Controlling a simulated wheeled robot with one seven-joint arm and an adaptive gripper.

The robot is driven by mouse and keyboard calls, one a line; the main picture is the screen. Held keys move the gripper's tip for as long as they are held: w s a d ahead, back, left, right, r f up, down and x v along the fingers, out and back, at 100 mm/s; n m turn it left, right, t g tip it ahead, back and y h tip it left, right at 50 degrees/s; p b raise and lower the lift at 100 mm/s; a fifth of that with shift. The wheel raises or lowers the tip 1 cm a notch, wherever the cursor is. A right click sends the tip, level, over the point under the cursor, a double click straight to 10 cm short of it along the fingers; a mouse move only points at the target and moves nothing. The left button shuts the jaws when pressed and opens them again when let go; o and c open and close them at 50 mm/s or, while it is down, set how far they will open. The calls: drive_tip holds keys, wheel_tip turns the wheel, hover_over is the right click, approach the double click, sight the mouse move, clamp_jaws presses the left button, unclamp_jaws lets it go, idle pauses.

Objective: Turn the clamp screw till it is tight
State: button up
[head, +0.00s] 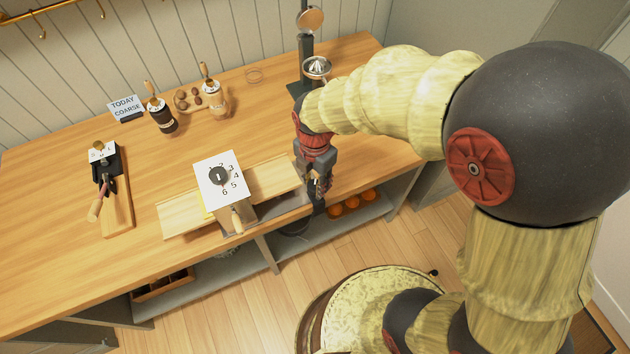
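My gripper (319,198) points down at the front edge of the wooden counter (60,230), right of the middle. Its dark fingers are small here, and I cannot tell whether they are open or shut or touch anything. No clamp screw can be made out clearly; one at the counter edge may be hidden by my gripper. A box-like device with a white numbered plate (211,164) and a black dial (219,176) stands left of my gripper. A wooden handle (237,221) sticks out at its front.
A black device with a reddish handle (96,207) lies on a board at the left. Two wooden-handled grinders (161,116) and a sign (126,107) stand behind. A tall juicer (316,67) stands at the back right. Oranges (351,202) sit on the shelf below.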

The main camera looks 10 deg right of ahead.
drive_tip(key=c, duration=0.5)
drive_tip(key=m+p, duration=0.3)
drive_tip(key=m, duration=0.1)
drive_tip(key=shift+r+m, duration=0.15)
drive_tip(key=shift+m, duration=0.15)
drive_tip(key=m+p, duration=0.3)
drive_tip(key=m, duration=0.2)
drive_tip(key=shift+m+p, duration=0.9)
drive_tip(key=shift+m, duration=1.3)
drive_tip(key=o, duration=1.1)
drive_tip(key=shift+s, duration=0.1)
